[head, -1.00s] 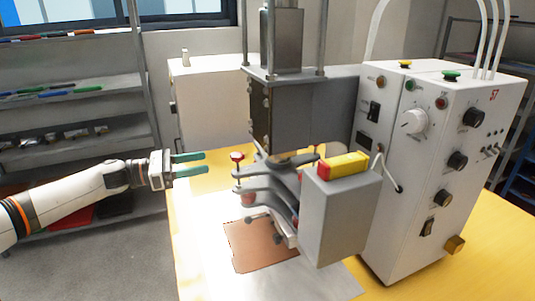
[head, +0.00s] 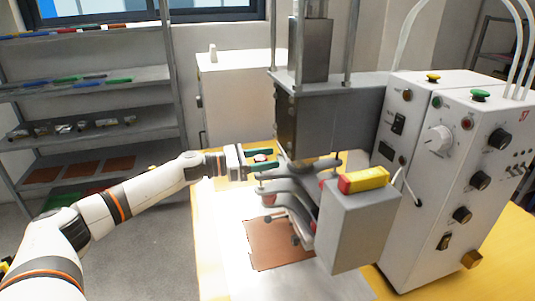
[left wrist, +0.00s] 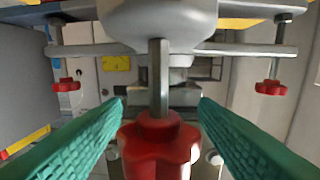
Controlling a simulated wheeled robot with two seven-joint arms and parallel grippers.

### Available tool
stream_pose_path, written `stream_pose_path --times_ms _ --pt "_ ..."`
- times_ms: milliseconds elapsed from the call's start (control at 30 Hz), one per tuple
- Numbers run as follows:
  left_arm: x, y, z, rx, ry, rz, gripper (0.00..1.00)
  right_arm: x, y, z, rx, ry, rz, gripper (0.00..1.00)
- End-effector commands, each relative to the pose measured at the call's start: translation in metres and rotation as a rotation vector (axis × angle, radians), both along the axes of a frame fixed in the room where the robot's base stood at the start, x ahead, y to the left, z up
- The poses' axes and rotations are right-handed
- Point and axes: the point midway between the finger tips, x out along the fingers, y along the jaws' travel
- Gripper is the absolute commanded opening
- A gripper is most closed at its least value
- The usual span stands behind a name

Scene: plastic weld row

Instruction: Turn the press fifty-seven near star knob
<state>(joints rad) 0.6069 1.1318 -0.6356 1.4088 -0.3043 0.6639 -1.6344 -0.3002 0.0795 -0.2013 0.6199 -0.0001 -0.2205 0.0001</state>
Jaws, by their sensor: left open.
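The near star knob (head: 261,158) is red and sits at the near left end of the press's grey arms (head: 285,188). In the left wrist view the red star knob (left wrist: 160,148) hangs on a grey stem, low in the middle. My left gripper (head: 277,160) is open, with its green fingers on either side of the knob. In the left wrist view, gaps show between the knob and both fingers of the left gripper (left wrist: 162,101). The press's white control box (head: 440,170) bears a red 57. My right gripper is not in view.
Two other red knobs (left wrist: 66,84) (left wrist: 270,87) hang farther back on the left and right. A grey block (head: 355,225) with a red and yellow top stands right of the arms. A brown plate (head: 278,247) lies below. Shelves (head: 90,75) stand at the left.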

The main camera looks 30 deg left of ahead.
Motion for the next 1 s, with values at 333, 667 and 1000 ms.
stream_pose_path --times_ms 333,667,1000 --pt "0.0048 -0.0046 -0.0007 0.001 0.001 0.000 0.54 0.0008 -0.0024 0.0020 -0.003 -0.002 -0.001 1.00" --pt "0.0046 -0.0044 -0.0005 0.001 0.001 0.000 0.10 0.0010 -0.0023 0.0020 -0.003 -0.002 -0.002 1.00" --pt "0.0044 -0.0041 -0.0019 0.000 0.001 0.057 0.10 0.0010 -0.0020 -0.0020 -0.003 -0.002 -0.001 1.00"
